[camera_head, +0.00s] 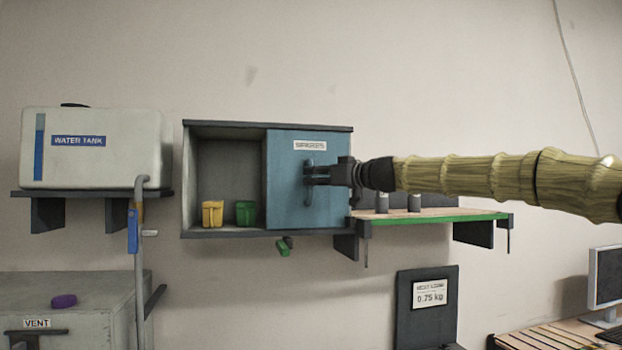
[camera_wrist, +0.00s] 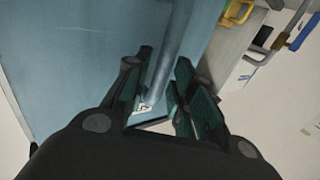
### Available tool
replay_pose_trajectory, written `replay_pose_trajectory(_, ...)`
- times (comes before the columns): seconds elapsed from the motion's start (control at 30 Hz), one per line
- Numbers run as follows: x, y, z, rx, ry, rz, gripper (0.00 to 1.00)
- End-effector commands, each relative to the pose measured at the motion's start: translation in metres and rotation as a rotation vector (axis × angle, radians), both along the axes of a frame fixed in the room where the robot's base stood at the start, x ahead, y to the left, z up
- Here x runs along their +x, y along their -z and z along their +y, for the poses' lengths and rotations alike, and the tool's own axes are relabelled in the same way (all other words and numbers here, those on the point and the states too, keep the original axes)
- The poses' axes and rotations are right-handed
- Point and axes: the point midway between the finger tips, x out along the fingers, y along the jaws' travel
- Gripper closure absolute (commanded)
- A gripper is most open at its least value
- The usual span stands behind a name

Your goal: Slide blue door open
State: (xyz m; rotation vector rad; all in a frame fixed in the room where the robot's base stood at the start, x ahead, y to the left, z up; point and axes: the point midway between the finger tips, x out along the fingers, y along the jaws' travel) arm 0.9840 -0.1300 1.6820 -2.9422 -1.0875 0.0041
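The blue door (camera_head: 289,199) covers the right half of a grey wall cabinet (camera_head: 225,233), and the left half stands uncovered. The door bears a white label and an upright bar handle (camera_head: 308,192). My gripper (camera_head: 309,179) reaches in from the right and is at the handle. In the wrist view the blue door (camera_wrist: 75,60) fills the left side. The handle bar (camera_wrist: 172,50) runs down between the two fingers of my gripper (camera_wrist: 160,100). The fingers stand on both sides of the bar; whether they press on it is not clear.
A yellow container (camera_head: 212,214) and a green container (camera_head: 246,212) stand in the cabinet's uncovered half. A water tank (camera_head: 95,148) sits on a shelf at left, with a pipe (camera_head: 138,230) beside it. A green-edged shelf (camera_head: 440,218) lies right of the cabinet, below my arm.

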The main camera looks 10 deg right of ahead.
Motion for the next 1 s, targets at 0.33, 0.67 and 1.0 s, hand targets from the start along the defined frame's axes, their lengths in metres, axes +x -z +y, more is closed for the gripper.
replay_pose_trajectory(0.33, -0.044, -0.001, -0.038, 0.003, -0.001, 0.000, 0.75)
replay_pose_trajectory(0.67, -0.072, 0.000, -0.062, 0.001, -0.001, 0.000, 0.75)
replay_pose_trajectory(1.0, -0.075, 0.001, -0.065, 0.002, -0.001, 0.001, 0.75)
